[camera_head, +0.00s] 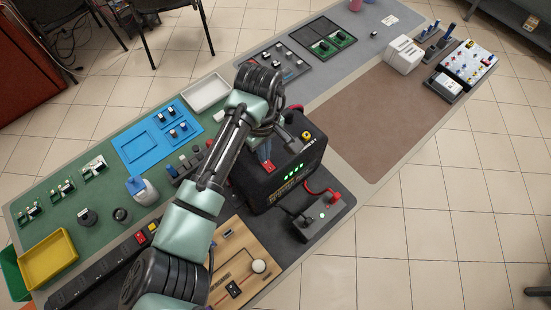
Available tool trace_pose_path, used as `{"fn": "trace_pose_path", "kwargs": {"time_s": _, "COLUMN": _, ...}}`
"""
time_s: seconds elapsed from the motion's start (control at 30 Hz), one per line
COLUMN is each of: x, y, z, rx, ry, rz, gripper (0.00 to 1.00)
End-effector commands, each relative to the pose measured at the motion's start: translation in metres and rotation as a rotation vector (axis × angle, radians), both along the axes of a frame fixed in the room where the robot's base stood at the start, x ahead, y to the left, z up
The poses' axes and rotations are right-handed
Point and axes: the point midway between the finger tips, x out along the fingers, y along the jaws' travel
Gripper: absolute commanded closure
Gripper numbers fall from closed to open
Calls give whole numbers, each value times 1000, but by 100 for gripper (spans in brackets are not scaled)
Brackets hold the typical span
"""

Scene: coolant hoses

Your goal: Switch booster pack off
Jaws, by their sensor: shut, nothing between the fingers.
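The booster pack (277,191) is a black box at the middle of the table in the head view. A row of green lights (292,172) glows on its near face. A yellow and black knob (306,136) sits on its top at the far right corner. My gripper (287,142) is over the top of the pack, left of the knob, shut and empty. Its fingertips are small and dark against the pack, so I cannot tell whether they touch it. My arm hides the pack's left side and part of its top.
A dark unit (318,219) with a green light and red clamp (331,196) stands close on the pack's right. A wooden board (262,286) lies in front. A blue tray (140,147) and white tray (208,93) lie left. The brown mat (370,122) is clear.

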Motion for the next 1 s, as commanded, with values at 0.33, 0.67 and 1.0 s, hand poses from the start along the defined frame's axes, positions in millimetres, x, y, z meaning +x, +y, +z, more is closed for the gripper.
{"fn": "trace_pose_path", "kwargs": {"time_s": 0.33, "x": 0, "y": 0, "z": -6, "rx": -1, "ry": 0, "rz": 0, "gripper": 100}}
{"fn": "trace_pose_path", "kwargs": {"time_s": 0.67, "x": 0, "y": 0, "z": -11, "rx": -1, "ry": 0, "rz": 0, "gripper": 100}}
{"fn": "trace_pose_path", "kwargs": {"time_s": 1.0, "x": 0, "y": 0, "z": -14, "rx": 0, "ry": 0, "rz": -1, "gripper": 100}}
